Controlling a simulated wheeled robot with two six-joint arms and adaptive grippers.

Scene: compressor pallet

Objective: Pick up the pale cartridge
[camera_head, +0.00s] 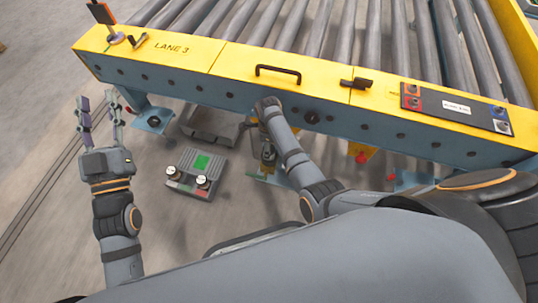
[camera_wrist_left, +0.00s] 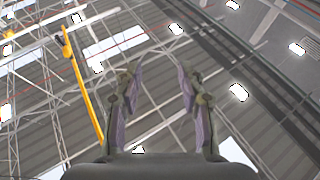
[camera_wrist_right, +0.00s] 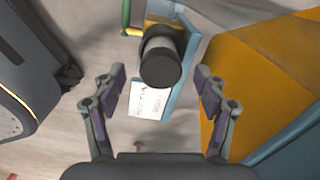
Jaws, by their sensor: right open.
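I see no contact.
The yellow conveyor rail (camera_head: 230,62) has a black handle (camera_head: 278,72) and a control panel (camera_head: 455,108). In the right wrist view a white label (camera_wrist_right: 149,104) lies below the cylinder and a yellow panel (camera_wrist_right: 255,80) stands close at right.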

